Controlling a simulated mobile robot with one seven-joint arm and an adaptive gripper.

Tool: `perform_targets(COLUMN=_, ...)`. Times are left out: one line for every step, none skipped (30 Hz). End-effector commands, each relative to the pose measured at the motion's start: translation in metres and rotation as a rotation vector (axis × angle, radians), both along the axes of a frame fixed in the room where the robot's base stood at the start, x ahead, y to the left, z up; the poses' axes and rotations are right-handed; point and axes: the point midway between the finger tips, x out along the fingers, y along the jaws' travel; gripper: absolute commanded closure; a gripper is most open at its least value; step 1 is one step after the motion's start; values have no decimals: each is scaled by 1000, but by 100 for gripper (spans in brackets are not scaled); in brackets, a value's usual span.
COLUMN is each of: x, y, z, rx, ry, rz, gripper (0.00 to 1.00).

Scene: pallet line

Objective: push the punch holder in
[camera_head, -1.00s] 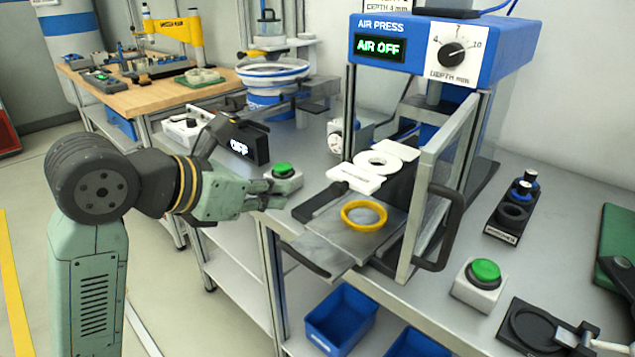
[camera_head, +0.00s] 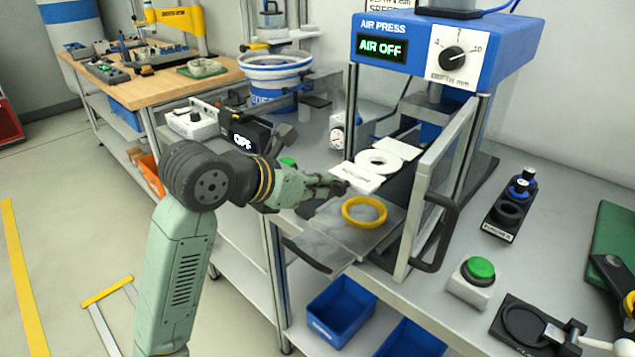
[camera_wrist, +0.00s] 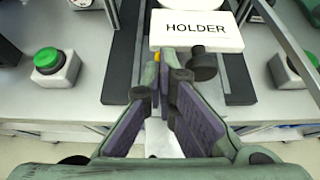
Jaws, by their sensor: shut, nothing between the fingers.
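The punch holder is a white block (camera_head: 357,179) at the front of the air press slide, below the press head. In the wrist view the block (camera_wrist: 195,30) is lettered HOLDER, and a black knob (camera_wrist: 203,65) sticks out of its near side. My gripper (camera_head: 341,186) is shut and empty, right by the block's near left end. In the wrist view my fingertips (camera_wrist: 164,72) are just short of the block, left of the knob. I cannot tell whether they touch.
A yellow ring (camera_head: 364,211) lies on the metal plate in front of the press. The guard door (camera_head: 432,190) stands open at the right. A green button (camera_head: 480,270) is on the bench right of it. The press display (camera_head: 382,47) reads AIR OFF.

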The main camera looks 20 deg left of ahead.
Motion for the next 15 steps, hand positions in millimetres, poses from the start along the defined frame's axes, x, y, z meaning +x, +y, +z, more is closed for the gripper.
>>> perform_targets(x=1, y=0, z=0, rx=0, ry=0, rz=0, gripper=100)
perform_targets(x=2, y=-1, z=-1, rx=0, ry=0, rz=-1, gripper=100)
perform_targets(x=5, y=-2, z=-1, rx=0, ry=0, rz=-1, gripper=100)
perform_targets(x=7, y=-3, z=-1, rx=1, ry=0, rz=-2, gripper=100)
perform_targets(x=11, y=-4, z=-1, rx=2, ry=-1, rz=-2, gripper=100)
perform_targets(x=16, y=-6, z=-2, rx=3, ry=-1, rz=-3, gripper=100)
perform_targets(x=21, y=-8, z=-3, rx=4, ry=-1, rz=-3, gripper=100)
perform_targets(x=26, y=-11, z=-3, rx=4, ry=0, rz=-5, gripper=100)
perform_targets(x=34, y=-14, z=-4, rx=3, ry=0, rz=-5, gripper=100)
perform_targets(x=41, y=-17, z=-4, rx=4, ry=0, rz=-5, gripper=100)
perform_targets(x=49, y=-19, z=-4, rx=5, ry=-1, rz=-5, gripper=100)
perform_targets(x=59, y=-23, z=-4, rx=5, ry=-1, rz=-6, gripper=100)
perform_targets(x=68, y=-26, z=-4, rx=4, ry=0, rz=-6, gripper=100)
perform_targets(x=76, y=-29, z=-4, rx=5, ry=0, rz=-5, gripper=100)
perform_targets(x=87, y=-33, z=-4, rx=4, ry=0, rz=-5, gripper=100)
